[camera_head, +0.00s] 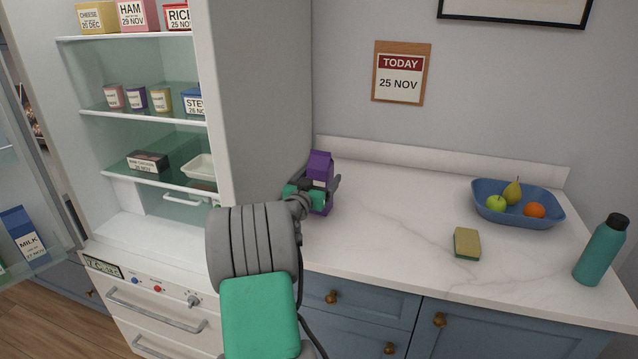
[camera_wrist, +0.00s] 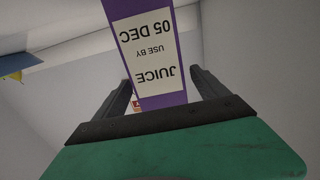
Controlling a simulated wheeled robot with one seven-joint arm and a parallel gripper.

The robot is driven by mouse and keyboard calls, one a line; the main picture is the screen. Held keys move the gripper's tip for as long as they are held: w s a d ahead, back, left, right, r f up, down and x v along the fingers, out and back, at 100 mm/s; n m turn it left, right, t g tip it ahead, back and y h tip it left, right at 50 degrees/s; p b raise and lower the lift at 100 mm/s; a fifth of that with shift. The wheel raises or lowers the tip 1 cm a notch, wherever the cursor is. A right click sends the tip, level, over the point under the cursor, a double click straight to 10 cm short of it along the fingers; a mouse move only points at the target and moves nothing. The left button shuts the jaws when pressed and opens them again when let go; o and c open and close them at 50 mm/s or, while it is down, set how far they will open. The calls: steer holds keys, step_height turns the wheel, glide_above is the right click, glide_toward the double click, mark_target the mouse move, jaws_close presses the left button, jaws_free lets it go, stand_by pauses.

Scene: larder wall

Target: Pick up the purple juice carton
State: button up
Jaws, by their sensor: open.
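The purple juice carton (camera_head: 320,168) stands upright on the white counter, close to the fridge's right side. In the wrist view the carton (camera_wrist: 178,30) shows a white label, upside down, reading "JUICE USE BY 05 DEC". My gripper (camera_head: 322,190) is at the carton, with a finger showing on its right side. In the wrist view my gripper's two dark fingers (camera_wrist: 165,85) are apart, one on each side of the carton, with gaps visible beside it. My arm hides the carton's lower left part in the head view.
The open fridge (camera_head: 262,100) stands left, with dated food on its shelves and a milk carton (camera_head: 22,232) in its door. On the counter are a blue tray (camera_head: 483,208) of fruit, a sponge (camera_head: 467,243) and a teal bottle (camera_head: 601,252). The counter's middle is clear. A wall calendar (camera_head: 401,74) reads 25 NOV.

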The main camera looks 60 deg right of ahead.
steer(key=shift+d, duration=0.7)
steer(key=shift+w, duration=0.1)
steer(key=shift+c, duration=0.2)
jaws_close()
steer(key=shift+r, duration=0.2)
